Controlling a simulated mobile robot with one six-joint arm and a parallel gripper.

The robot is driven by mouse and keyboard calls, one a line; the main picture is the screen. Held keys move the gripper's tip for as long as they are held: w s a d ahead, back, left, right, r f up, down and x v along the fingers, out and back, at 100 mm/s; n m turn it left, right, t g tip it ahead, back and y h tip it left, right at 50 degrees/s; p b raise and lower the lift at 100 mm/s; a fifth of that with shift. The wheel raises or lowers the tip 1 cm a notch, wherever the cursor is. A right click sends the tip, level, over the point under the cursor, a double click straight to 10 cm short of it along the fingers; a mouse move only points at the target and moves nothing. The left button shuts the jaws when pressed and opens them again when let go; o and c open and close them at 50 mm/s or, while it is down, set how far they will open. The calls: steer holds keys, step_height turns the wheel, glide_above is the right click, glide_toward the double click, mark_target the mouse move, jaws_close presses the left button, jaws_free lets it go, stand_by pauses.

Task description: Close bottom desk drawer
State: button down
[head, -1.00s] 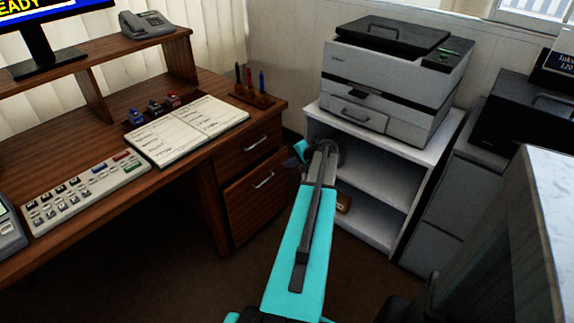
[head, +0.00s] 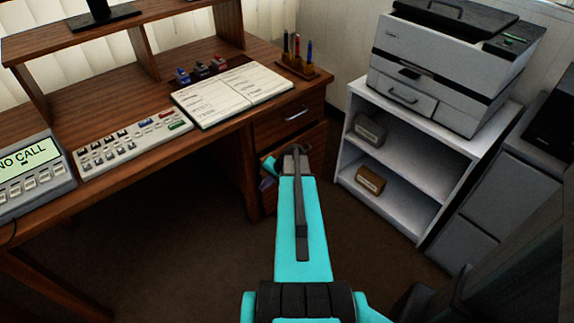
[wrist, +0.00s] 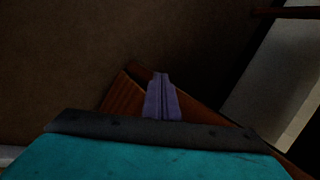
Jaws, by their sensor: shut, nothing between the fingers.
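The bottom desk drawer (head: 316,143) is in the right pedestal of the brown desk in the head view. My arm hides most of its front and its handle, so how far it stands out is hard to tell. My gripper (head: 267,184) is low at the left side of that drawer front, partly hidden behind my own wrist. In the wrist view its purple fingers (wrist: 162,97) are together and empty, above or against a reddish-brown wooden panel (wrist: 124,98). Contact cannot be told.
The top drawer (head: 290,120) looks shut above. A white shelf unit (head: 390,206) with a printer (head: 440,65) stands to the right. Dark floor (head: 170,230) is open left of the pedestal, under the desk. Grey cabinets (head: 505,190) stand at far right.

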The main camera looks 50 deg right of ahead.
steer(key=s+a+f+n+g, duration=0.1)
steer(key=a+f+n+g, duration=0.15)
steer(key=a, duration=0.65)
steer(key=s+a+f+n+g+y, duration=0.15)
steer(key=a+f, duration=0.25)
steer(key=a, duration=0.5)
steer(key=s+a+f+n+g, duration=0.1)
steer(key=a+f+n+g, duration=0.15)
steer(key=a, duration=0.75)
steer(key=s+a+f+n+g+h, duration=0.2)
steer(key=s+a+n, duration=0.2)
steer(key=s+a, duration=0.3)
steer(key=s+a+f+n+g+h, duration=0.2)
steer(key=s+a+f+n, duration=0.1)
steer(key=s+a, duration=0.5)
steer(key=s+n, duration=0.1)
steer(key=s, duration=0.2)
steer(key=shift+w+a+n, duration=0.1)
steer(key=shift+n, duration=0.15)
